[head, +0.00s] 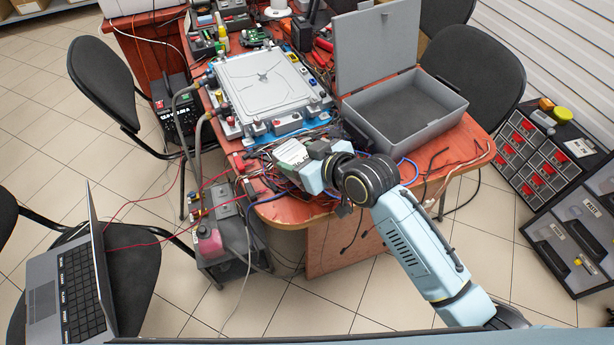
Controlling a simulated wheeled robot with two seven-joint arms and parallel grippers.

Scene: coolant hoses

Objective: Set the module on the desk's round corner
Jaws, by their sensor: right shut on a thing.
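My right gripper (312,172) reaches in from the lower right, over the front part of the red-brown desk (440,163). It is shut on a small pale block with greenish marks (291,153), which looks like the module. The block is just above or among a tangle of wires, and I cannot tell whether it touches them. The fingertips are mostly hidden by the wrist and a dark part. The desk's rounded right front corner (478,148) has a few loose cables on it. My left gripper is not in view.
A large grey unit (263,85) with hoses sits on a blue base behind the gripper. An open grey case (405,110) stands to its right. A laptop (70,290) on a chair is at lower left. Drawer units (535,155) stand on the floor at right.

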